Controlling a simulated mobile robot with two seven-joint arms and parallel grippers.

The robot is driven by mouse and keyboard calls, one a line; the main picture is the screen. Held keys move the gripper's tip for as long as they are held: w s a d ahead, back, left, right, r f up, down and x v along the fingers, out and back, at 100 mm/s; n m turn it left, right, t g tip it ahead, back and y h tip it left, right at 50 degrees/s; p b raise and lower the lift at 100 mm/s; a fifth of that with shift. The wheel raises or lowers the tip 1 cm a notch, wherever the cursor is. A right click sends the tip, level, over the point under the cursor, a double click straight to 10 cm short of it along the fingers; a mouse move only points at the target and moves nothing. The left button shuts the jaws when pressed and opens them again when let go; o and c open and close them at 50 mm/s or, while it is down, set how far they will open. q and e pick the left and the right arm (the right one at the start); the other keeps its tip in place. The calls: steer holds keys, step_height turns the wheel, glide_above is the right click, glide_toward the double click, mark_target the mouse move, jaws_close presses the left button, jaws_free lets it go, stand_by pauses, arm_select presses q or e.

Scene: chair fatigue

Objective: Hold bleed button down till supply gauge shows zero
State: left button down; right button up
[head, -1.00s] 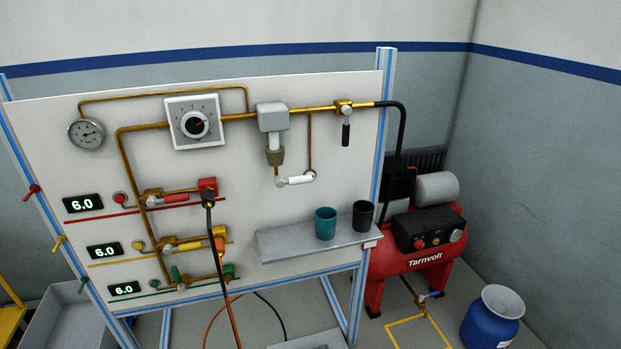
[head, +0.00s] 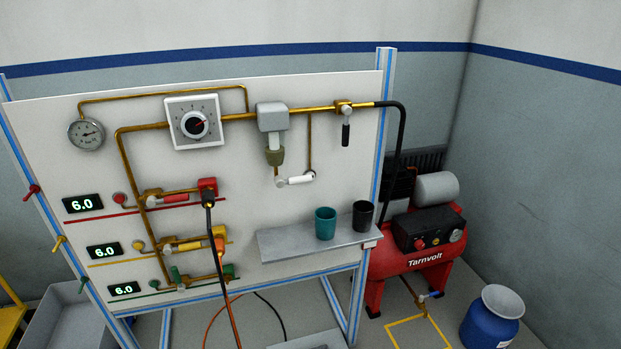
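The round dial gauge (head: 86,134) is at the upper left of the white panel; its needle is too small to read exactly. Round buttons, red (head: 119,199), yellow (head: 138,245) and green (head: 154,283), sit beside three digital displays. The red-line display (head: 83,204), yellow-line display (head: 103,250) and green-line display (head: 124,288) each read 6.0. I cannot tell which button is the bleed button; no label is readable. Neither of my grippers is in view, and nothing is seen touching the buttons.
A large dial (head: 195,123), a black-handled valve (head: 346,133) and a white-handled valve (head: 295,180) are on the panel. A grey shelf (head: 285,247) juts out with a teal cup (head: 325,223) and a dark cup (head: 362,216). A red compressor (head: 413,262) and blue drum (head: 491,322) stand right.

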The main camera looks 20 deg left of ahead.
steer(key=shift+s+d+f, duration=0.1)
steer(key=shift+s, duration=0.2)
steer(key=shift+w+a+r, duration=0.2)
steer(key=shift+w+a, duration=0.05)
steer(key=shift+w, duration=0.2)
